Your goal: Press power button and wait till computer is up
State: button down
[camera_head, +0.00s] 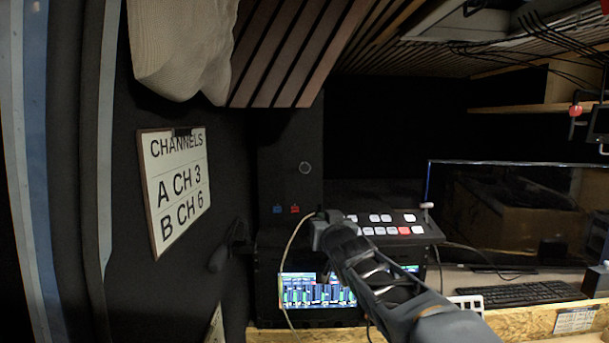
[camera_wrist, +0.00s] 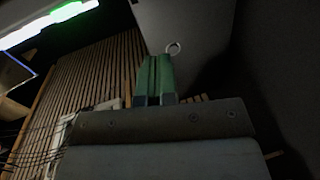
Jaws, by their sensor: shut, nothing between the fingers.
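A small round ring (camera_head: 305,168), which looks like the power button, is on the dark panel above the switch console. It also shows in the wrist view as a bright ring (camera_wrist: 173,48) just beyond and right of my fingertips. My gripper (camera_wrist: 156,58) is shut and empty, its two green fingers side by side. In the head view my gripper (camera_head: 322,217) is below the ring, by the console's left end; a gap to the ring shows there. Whether it touches the panel cannot be told. The large monitor (camera_head: 500,205) is dark, with only reflections showing.
A console with white and red buttons (camera_head: 428,229) sits right beside my gripper, above a lit display (camera_head: 300,292). A thin cable hangs near my gripper. A keyboard (camera_head: 520,294) lies on the desk. A channels sign (camera_head: 178,222) hangs at left.

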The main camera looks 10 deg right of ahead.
aim_at(307, 170)
jog(key=w+a+r+n+t+y, duration=0.1)
jog(key=w+r+n+t+y, duration=0.1)
jog(key=r+y, duration=0.2)
jog(key=w+a+r+n+t+y+b, duration=0.1)
jog(key=w+r+n+t+y, duration=0.1)
jog(key=r, duration=0.4)
jog(key=shift+a+n+t+y, duration=0.45)
jog(key=shift+t+y, duration=0.35)
jog(key=shift+y, duration=0.5)
jog(key=shift+w+d, duration=0.1)
jog(key=shift+w, duration=0.05)
jog(key=shift+w+d+p, duration=0.3)
jog(key=shift+w+p, duration=0.8)
jog(key=shift+w, duration=0.3)
jog(key=shift+w+d+p, duration=0.25)
jog(key=shift+w+p, duration=0.8)
jog(key=shift+w, duration=0.4)
jog(key=shift+w+d+p, duration=0.3)
jog(key=shift+w+p, duration=0.8)
jog(key=shift+w, duration=0.3)
jog(key=shift+w, duration=0.1)
jog(key=shift+w+d, duration=0.1)
jog(key=shift+w, duration=0.2)
